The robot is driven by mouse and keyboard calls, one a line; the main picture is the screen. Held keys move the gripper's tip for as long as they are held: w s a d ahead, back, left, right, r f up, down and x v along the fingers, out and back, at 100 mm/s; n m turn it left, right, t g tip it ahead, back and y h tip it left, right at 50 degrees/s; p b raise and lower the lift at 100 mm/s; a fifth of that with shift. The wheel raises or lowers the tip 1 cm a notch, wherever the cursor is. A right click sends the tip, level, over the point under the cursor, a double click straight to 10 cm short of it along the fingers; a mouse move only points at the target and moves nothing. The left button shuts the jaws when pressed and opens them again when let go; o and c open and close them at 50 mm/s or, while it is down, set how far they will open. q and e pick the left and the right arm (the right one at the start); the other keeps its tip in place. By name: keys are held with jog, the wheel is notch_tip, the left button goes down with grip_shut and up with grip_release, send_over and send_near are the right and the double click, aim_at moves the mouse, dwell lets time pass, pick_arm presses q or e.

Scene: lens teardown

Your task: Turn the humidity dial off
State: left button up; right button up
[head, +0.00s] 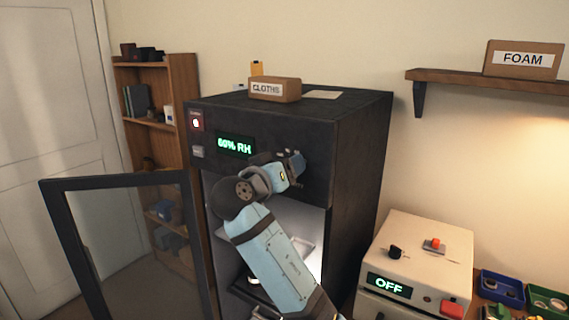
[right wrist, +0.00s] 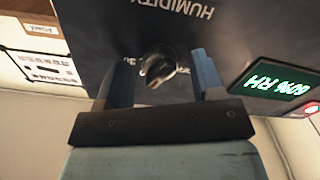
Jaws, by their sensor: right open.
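The humidity dial (right wrist: 158,66) is a small dark knob on the black cabinet's front panel, under the upside-down HUMIDITY lettering in the right wrist view. In the head view my right gripper (head: 297,164) covers most of it. The right gripper also shows in the right wrist view (right wrist: 158,80), with its two fingers open and apart on either side of the dial. I cannot tell whether they touch it. The green display (head: 235,146) on the panel reads 60% RH. My left gripper is in neither view.
The cabinet's glass door (head: 116,180) stands open at the left. A red lit switch (head: 196,122) sits on the panel. A CLOTHS box (head: 274,89) is on top. A cream unit (head: 422,254) with an OFF display and small bins (head: 501,286) stand at right.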

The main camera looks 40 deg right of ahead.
jog(key=c, duration=0.9)
